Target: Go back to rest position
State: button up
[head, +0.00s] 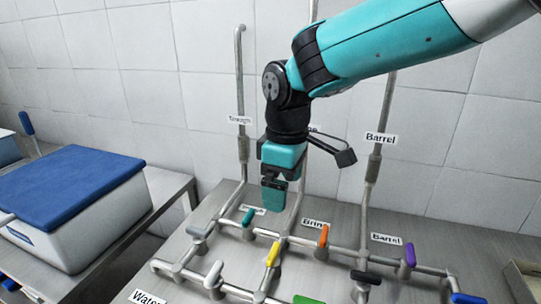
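My gripper (273,196) hangs from the teal and black arm, pointing down above a pipe manifold on a grey metal bench. Its fingers are seen edge-on, so I cannot see whether they are open or shut. No held object shows. Close to its tip in the picture are a teal valve handle (248,216) and a yellow valve handle (272,254). I cannot tell whether the gripper touches a pipe or handle.
Pipes carry several more coloured handles, including orange (323,236), purple (410,256) and black (365,277). Upright pipes (240,90) stand before the tiled wall. A white tub with a blue lid (65,185) sits on the left table. A gap separates table and bench.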

jog(key=s+d+r+m+y, duration=0.1)
jog(key=s+d+m+y, duration=0.1)
jog(key=s+d, duration=0.4)
jog(key=s+d+r+m+y, duration=0.1)
jog(key=s+d+m, duration=0.3)
jog(key=s, duration=1.1)
jog(key=shift+d+m+y, duration=0.3)
jog(key=shift+d+y, duration=0.2)
jog(key=shift+d, duration=0.35)
